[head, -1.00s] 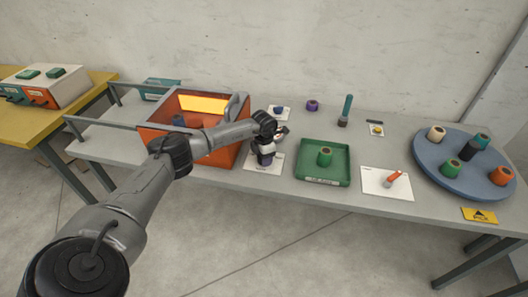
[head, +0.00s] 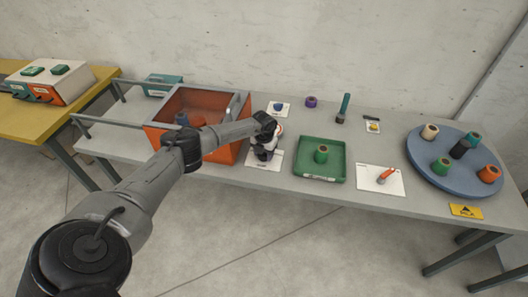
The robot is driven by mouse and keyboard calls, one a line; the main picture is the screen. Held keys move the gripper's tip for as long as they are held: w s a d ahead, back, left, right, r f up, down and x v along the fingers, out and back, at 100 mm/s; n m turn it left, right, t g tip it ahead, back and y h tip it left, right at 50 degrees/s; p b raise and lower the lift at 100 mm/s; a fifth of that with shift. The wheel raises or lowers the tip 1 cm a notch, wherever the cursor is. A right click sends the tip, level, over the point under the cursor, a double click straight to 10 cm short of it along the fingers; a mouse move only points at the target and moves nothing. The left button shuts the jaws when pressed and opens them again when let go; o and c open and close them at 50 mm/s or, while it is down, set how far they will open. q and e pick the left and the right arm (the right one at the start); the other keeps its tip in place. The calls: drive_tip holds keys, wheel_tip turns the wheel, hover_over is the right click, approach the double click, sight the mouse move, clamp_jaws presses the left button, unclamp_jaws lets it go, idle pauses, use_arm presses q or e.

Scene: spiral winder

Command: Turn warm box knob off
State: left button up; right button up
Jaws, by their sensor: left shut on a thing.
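The warm box (head: 221,153) is an orange open-topped box with a grey rim, on the left part of the grey table. Its inside is dull, with no bright panel. My left gripper (head: 264,152) points down just right of the box, over a white card (head: 262,166). It is shut on what seems to be the warm box knob, which the gripper hides, so its setting cannot be read. My right gripper is not in view.
A blue spool (head: 182,119) stands in the box. A white card with an orange-handled tool (head: 385,175) and a blue turntable (head: 453,174) with several spools stand farther right.

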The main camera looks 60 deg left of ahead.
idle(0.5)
use_arm(q)
drive_tip(key=o, duration=0.9)
drive_tip(key=shift+r, duration=0.1)
drive_tip(key=shift+r, duration=0.3)
drive_tip(key=shift+r+p, duration=1.65)
drive_tip(key=shift+r, duration=4.9)
